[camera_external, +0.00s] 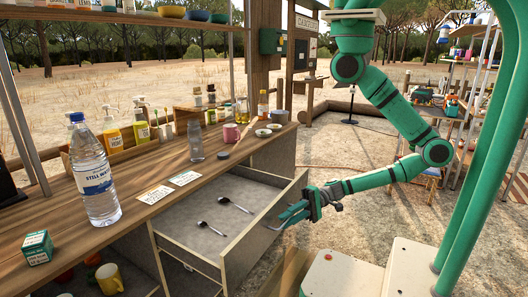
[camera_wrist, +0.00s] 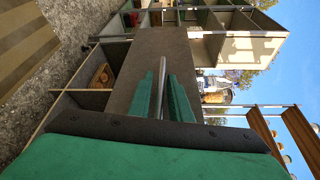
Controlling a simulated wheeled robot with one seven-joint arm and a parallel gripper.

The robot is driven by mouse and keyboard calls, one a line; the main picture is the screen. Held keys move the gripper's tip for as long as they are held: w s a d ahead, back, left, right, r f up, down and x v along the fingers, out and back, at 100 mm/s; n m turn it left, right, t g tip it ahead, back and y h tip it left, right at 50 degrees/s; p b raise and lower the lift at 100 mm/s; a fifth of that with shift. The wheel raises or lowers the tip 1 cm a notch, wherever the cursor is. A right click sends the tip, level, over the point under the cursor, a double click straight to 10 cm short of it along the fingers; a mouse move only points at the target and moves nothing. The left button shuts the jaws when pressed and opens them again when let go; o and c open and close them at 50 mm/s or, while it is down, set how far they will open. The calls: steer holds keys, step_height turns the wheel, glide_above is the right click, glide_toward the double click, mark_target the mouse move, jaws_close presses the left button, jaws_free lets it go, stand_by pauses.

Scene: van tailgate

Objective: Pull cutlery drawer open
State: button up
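The cutlery drawer (camera_external: 212,260) stands pulled well out from under the wooden counter in the external view. Two spoons (camera_external: 211,228) lie apart on its grey floor. My gripper (camera_external: 287,215) is at the outside of the drawer's front. In the wrist view the grey front panel (camera_wrist: 190,60) fills the middle. The thin metal bar handle (camera_wrist: 161,75) runs between the two green fingers of my gripper (camera_wrist: 161,95), which are close on either side of it. The fingers appear shut on the handle; exact contact is hard to see.
A water bottle (camera_external: 92,172), a small green box (camera_external: 37,247) and two cards (camera_external: 184,178) stand or lie on the counter (camera_external: 130,205). A pink mug (camera_external: 231,133) and jars are farther back. A yellow mug (camera_external: 109,279) sits below.

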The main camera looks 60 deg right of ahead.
steer(key=shift+o, duration=0.2)
steer(key=f+v, duration=0.1)
steer(key=v, duration=0.9)
steer(key=shift+s+d+r, duration=0.2)
steer(key=shift+d+r, duration=0.2)
steer(key=shift+r, duration=0.15)
steer(key=shift+f, duration=0.1)
